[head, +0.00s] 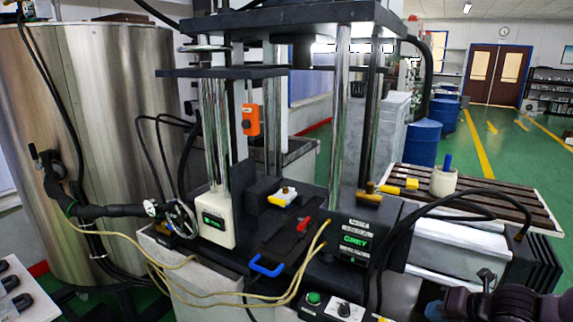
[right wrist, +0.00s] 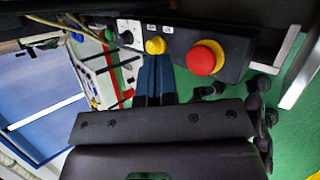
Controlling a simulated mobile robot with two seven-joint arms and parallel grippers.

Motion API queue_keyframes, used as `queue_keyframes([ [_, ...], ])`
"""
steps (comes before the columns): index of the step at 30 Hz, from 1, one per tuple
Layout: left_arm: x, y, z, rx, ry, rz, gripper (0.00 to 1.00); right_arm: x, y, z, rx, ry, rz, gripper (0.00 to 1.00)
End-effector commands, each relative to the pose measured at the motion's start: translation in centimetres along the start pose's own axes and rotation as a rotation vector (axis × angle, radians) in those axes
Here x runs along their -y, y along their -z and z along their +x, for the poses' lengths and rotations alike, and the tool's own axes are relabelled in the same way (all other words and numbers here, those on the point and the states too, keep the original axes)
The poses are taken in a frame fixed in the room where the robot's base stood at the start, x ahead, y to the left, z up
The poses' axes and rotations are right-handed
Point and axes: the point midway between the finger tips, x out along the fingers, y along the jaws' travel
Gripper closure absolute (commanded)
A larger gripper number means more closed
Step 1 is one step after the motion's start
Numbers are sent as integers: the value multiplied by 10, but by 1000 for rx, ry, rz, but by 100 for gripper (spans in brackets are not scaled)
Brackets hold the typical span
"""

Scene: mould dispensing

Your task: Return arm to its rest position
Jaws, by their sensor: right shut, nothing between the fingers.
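My right gripper (right wrist: 153,62) shows in the right wrist view with its two dark blue fingers side by side and closed, holding nothing. Its tips point toward a dark control box (right wrist: 179,49) with a yellow button (right wrist: 155,45) and a large red button (right wrist: 204,58). I cannot tell whether the tips touch the box. In the head view, dark parts of my right arm show at the lower right corner, beside the press. My left gripper is in neither view.
The press (head: 290,210) fills the middle of the head view. A blue handle (head: 267,266) and a control panel with a green button (head: 313,298) face me. A slatted bench (head: 515,200) and blue barrels (head: 421,145) stand at the right. A steel tank (head: 120,110) stands at the left.

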Motion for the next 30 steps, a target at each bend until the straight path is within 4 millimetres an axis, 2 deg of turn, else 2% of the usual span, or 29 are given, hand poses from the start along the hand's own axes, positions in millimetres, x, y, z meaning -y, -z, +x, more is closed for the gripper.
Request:
queue_keyframes([
  [3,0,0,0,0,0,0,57,-10,-11,-2,41,-26,150,100],
  [8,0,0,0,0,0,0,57,-42,-16,6,70,-130,372,100],
  [12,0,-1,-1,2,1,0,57,-64,-2,20,54,-235,607,100],
  [17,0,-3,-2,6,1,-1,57,-78,25,37,14,-359,924,100],
  [23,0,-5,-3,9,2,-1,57,-71,56,49,-14,-482,1297,100],
  [26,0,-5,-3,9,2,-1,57,-58,71,51,-8,-531,1468,100],
  [30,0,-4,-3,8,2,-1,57,-29,92,52,34,-584,1682,100],
])
